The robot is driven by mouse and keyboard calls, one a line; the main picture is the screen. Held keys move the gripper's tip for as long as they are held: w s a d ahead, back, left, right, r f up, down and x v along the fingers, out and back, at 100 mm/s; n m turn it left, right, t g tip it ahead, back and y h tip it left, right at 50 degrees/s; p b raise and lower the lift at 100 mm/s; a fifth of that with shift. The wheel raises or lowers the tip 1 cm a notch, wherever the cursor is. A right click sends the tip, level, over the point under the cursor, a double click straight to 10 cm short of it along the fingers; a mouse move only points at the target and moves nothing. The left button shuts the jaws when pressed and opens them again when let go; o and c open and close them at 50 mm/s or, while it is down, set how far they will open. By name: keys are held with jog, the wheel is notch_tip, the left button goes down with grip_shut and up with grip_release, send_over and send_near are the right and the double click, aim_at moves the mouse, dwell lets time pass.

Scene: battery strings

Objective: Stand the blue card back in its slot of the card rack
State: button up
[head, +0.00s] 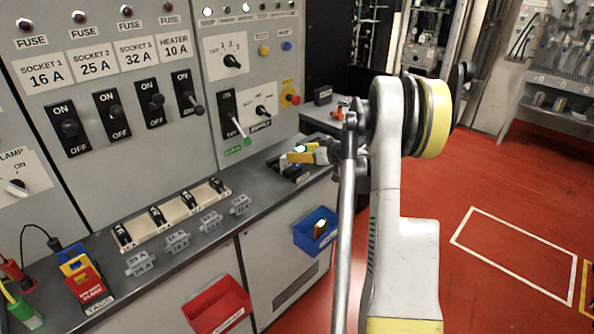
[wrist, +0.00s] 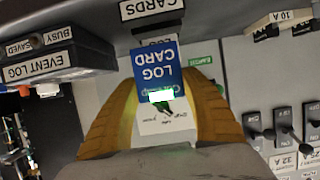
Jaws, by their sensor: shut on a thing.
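The blue card (wrist: 157,68), printed LOG CARD, is between the yellow fingers of my gripper (wrist: 160,92) in the wrist view. The gripper is shut on it. Its lettering appears upside down there, and a bright patch shows on its lower part. A dark edge with a CARDS label (wrist: 152,9), seemingly the card rack, is at the top, just beyond the card. I cannot tell whether the card touches it, and its slots are not clear. In the head view my gripper (head: 304,154) is low over the counter's far end; the card is barely visible.
The EVENT LOG box (wrist: 55,55) is left of the card in the wrist view. The switch panel (head: 130,80) stands behind the counter (head: 190,245). A row of fuse holders (head: 170,213) and a tag holder (head: 85,280) occupy the counter. Blue (head: 314,236) and red (head: 218,302) bins hang in front.

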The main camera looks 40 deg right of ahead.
aim_at(299, 165)
jog(key=shift+w+a+f, duration=0.25)
jog(key=shift+a+f, duration=0.2)
notch_tip(299, 165, down, 4)
jog(key=shift+r+b, duration=0.1)
jog(key=shift+b, duration=1.05)
jog(key=shift+r, duration=0.1)
jog(key=o, duration=1.2)
jog(key=shift+f, duration=0.2)
jog(key=shift+o, duration=0.2)
